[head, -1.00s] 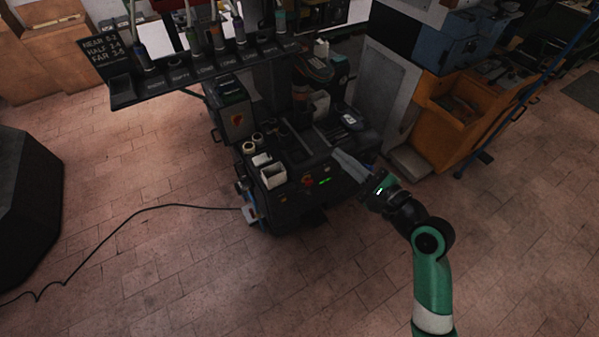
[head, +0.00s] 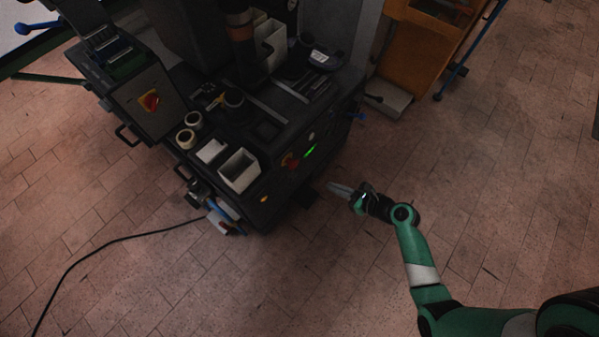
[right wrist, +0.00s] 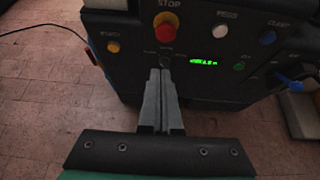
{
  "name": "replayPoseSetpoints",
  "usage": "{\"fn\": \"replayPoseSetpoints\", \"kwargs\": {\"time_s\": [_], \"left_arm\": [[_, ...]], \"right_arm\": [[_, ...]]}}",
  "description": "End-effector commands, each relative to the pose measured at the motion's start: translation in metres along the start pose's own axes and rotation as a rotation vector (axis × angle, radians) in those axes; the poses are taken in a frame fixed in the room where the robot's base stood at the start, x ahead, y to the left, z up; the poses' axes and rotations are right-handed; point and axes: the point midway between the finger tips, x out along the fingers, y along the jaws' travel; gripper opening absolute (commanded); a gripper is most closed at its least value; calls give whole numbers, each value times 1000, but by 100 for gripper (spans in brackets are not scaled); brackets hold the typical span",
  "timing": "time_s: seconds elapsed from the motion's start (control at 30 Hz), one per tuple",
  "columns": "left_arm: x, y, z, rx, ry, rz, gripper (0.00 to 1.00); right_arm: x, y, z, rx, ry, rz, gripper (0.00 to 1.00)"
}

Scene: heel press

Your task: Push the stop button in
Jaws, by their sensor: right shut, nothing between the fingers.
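The red stop button (right wrist: 167,22) sits on a yellow base on the machine's dark front panel, under the word STOP in the right wrist view. In the head view it shows as a small red knob (head: 289,161) on the front face. My right gripper (head: 332,187) is shut and empty, its grey fingers pointing at the machine from the front right. In the right wrist view its closed fingertips (right wrist: 160,73) appear below the stop button, seemingly apart from the panel. The exact gap is hard to tell. My left gripper is not in view.
The panel also has a yellow button (right wrist: 113,46), a green display (right wrist: 204,60), a white button (right wrist: 218,31) and a blue knob (right wrist: 296,86). A separate red-and-yellow switch (head: 149,100) is on a box at left. Open tiled floor lies in front; a black cable (head: 110,240) crosses it.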

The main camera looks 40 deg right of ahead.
Motion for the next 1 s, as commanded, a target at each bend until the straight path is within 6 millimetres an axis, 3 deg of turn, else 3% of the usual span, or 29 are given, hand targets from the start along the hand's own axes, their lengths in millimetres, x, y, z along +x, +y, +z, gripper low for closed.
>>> {"fn": "replayPoseSetpoints", "kwargs": {"time_s": [0.07,0.43,0.57,1.0], "left_arm": [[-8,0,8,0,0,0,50],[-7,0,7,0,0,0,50],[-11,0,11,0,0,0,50],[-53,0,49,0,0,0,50]], "right_arm": [[4,-4,-11,5,-1,-11,0],[3,-6,-9,6,-2,-15,0],[11,-6,-10,4,-2,-14,0],[100,-7,-14,2,-3,-12,0]]}}
